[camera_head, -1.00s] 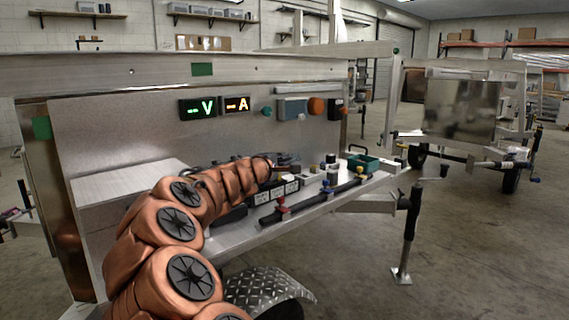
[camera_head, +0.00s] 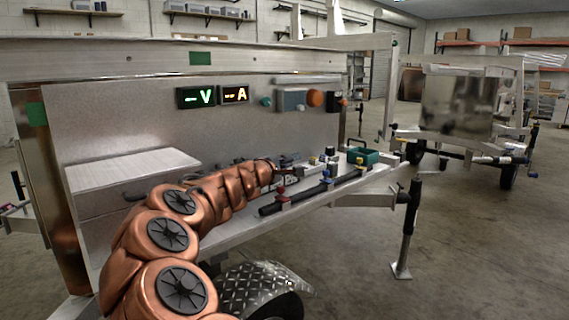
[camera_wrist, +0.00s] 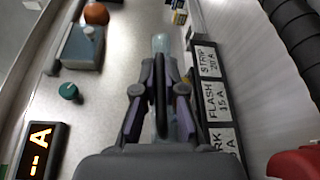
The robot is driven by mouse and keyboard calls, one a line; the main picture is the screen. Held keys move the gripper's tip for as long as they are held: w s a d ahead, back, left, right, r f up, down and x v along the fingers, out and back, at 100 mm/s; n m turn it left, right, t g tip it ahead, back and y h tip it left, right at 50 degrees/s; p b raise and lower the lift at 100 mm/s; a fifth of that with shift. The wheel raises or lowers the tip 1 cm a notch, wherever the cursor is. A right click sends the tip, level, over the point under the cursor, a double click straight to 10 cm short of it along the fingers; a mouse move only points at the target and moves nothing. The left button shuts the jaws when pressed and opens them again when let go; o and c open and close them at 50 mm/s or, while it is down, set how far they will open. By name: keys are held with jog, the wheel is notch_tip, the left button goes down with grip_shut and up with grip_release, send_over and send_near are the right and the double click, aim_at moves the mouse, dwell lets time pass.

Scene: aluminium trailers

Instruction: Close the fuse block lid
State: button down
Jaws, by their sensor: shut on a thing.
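In the wrist view, my gripper (camera_wrist: 158,98) has its two fingers on either side of a dark upright bar. A clear, greenish piece, seemingly the fuse block lid (camera_wrist: 161,43), shows beyond and between the fingers, nearly edge-on. The fuse block (camera_wrist: 215,98), with its labels STRIP 20 A and FLASH 15 A, lies just right of the fingers. The lid stands beside the labels; its exact angle and hinge cannot be told. In the head view, my gripper (camera_head: 288,162) is small, over the trailer shelf, and my arm hides most of the block.
The upright panel carries V and A displays (camera_head: 213,96), a teal knob (camera_head: 266,101), a grey box (camera_head: 292,99) and an orange knob (camera_head: 314,98). A black bar with coloured valves (camera_head: 300,194) runs along the shelf front. A green tray (camera_head: 362,156) sits at the shelf's right end.

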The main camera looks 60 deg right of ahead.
jog(key=c, duration=1.5)
grip_release()
jog(key=shift+s+a+r, duration=0.15)
jog(key=shift+s+a, duration=0.05)
jog(key=shift+a, duration=1.8)
jog(key=shift+s+a+r, duration=0.15)
jog(key=shift+a, duration=1.8)
jog(key=shift+s+a+r, duration=0.15)
jog(key=shift+s+a, duration=0.05)
jog(key=shift+a, duration=1.8)
